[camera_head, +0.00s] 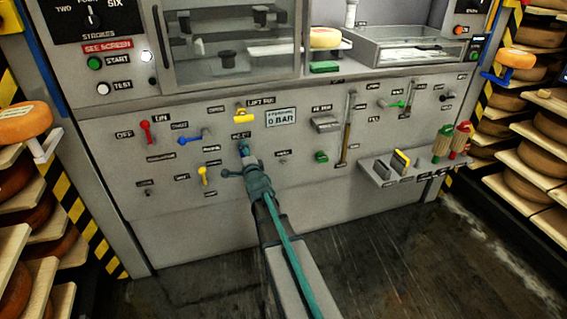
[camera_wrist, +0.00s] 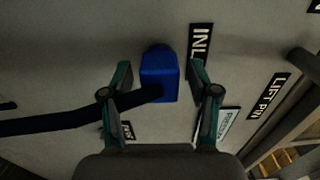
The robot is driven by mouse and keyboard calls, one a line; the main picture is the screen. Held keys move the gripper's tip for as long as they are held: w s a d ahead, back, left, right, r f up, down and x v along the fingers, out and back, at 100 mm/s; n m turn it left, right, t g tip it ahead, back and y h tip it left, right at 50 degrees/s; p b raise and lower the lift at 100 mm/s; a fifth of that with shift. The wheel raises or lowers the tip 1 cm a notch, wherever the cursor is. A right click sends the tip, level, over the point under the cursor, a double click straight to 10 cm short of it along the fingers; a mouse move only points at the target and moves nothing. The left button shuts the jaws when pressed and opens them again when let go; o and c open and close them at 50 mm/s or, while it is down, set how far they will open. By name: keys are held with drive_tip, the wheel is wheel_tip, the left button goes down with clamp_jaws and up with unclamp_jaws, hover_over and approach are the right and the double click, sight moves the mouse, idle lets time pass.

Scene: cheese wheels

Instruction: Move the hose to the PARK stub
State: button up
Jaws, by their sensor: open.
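The hose end is a blue block (camera_wrist: 160,78) on the grey panel, beside a label that starts with INL. A dark hose (camera_wrist: 60,122) runs from it to the left in the wrist view. My gripper (camera_wrist: 160,73) is open, with one teal finger on each side of the blue block and visible gaps between. In the head view my gripper (camera_head: 244,155) reaches the panel just below the inlet label, largely hiding the hose end. A small stub (camera_head: 283,159) with a small label sits to its right; I cannot read whether it says PARK.
A yellow handle (camera_head: 245,115) sits just above my gripper, beside the 0 BAR display (camera_head: 281,117). Red (camera_head: 146,131), blue (camera_head: 190,141) and lower yellow (camera_head: 203,176) levers project at left. A small shelf (camera_head: 375,176) projects at right. Cheese racks flank the panel.

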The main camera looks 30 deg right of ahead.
clamp_jaws()
drive_tip(key=shift+s+a, duration=0.1)
drive_tip(key=shift+s, duration=0.2)
drive_tip(key=shift+s+a, duration=0.1)
drive_tip(key=shift+s, duration=0.25)
drive_tip(key=shift+v, duration=1.7)
drive_tip(key=v, duration=0.2)
drive_tip(key=shift+s+a, duration=0.1)
drive_tip(key=shift+s, duration=0.25)
